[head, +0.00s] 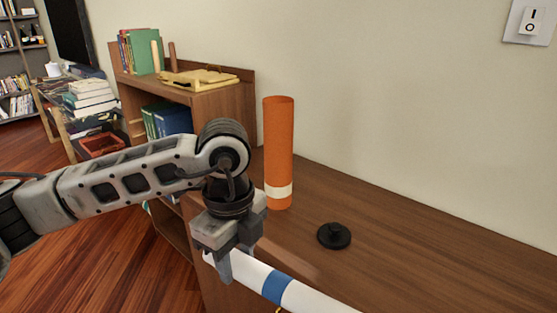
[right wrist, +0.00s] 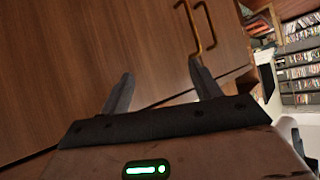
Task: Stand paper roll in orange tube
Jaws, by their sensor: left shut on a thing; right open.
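The orange tube (head: 279,145) stands upright on the wooden cabinet top, with a pale band near its base. The paper roll (head: 315,299) is white with a blue band. My left gripper (head: 236,268) is shut on the paper roll near its left end. The roll lies slanted in the picture, in front of the tube and apart from it, and its right end runs out of the frame. My right gripper (right wrist: 160,88) shows in the right wrist view, open and empty, facing brown cabinet doors. The inside of the tube is hidden.
A black round lid-like piece (head: 334,235) with a knob lies on the cabinet top (head: 430,255) right of the tube. A bookshelf (head: 225,108) with books stands behind. The cabinet top to the right is clear. Cabinet door handles (right wrist: 197,28) are near my right gripper.

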